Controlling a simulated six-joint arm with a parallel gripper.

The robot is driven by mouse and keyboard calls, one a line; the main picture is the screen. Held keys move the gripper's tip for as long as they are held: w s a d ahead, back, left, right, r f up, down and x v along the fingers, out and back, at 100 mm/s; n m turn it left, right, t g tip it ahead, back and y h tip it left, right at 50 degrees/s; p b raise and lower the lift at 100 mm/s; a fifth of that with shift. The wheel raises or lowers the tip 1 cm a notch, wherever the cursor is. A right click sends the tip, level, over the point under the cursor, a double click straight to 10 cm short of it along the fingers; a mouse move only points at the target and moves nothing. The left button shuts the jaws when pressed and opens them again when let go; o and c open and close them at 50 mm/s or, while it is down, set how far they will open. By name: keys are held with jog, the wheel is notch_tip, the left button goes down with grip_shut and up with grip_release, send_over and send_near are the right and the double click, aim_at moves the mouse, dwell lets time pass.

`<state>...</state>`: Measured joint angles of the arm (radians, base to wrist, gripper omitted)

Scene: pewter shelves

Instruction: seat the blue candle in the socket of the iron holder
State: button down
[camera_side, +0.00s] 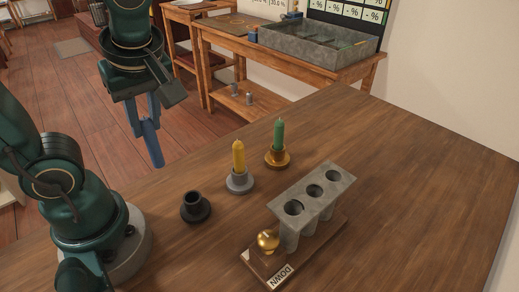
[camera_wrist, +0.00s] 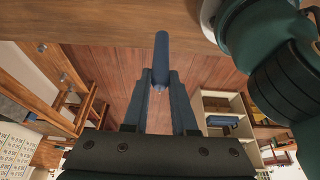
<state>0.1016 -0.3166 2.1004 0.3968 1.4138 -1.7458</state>
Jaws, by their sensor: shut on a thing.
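My gripper (camera_side: 147,123) is shut on the blue candle (camera_side: 153,148) and holds it in the air beyond the table's far left edge, over the floor. In the wrist view the blue candle (camera_wrist: 161,58) sticks out past the fingertips of my gripper (camera_wrist: 160,84); its lower part is between the fingers. The dark iron holder (camera_side: 195,212) stands on the table, to the right of and below the candle in the side view. Its round socket is empty. The gripper and candle are well apart from it.
A yellow candle (camera_side: 238,155) stands in a grey holder (camera_side: 240,184), and a green candle (camera_side: 279,134) in a brass holder (camera_side: 278,160). A grey block with three holes (camera_side: 320,180) stands on a wooden base marked DOWN. The table's right side (camera_side: 430,190) is clear.

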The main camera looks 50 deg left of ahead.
jog(key=shift+w+d+f, duration=0.4)
jog(key=shift+d+f, duration=0.6)
jog(key=shift+f, duration=0.3)
jog(key=shift+w+d+f, duration=0.35)
jog(key=shift+d+f, duration=0.7)
jog(key=shift+f, duration=0.3)
jog(key=shift+w+d+f, duration=0.4)
jog(key=shift+d+f, duration=0.6)
jog(key=shift+f, duration=0.3)
jog(key=shift+f, duration=0.15)
jog(key=c, duration=0.7)
grip_release()
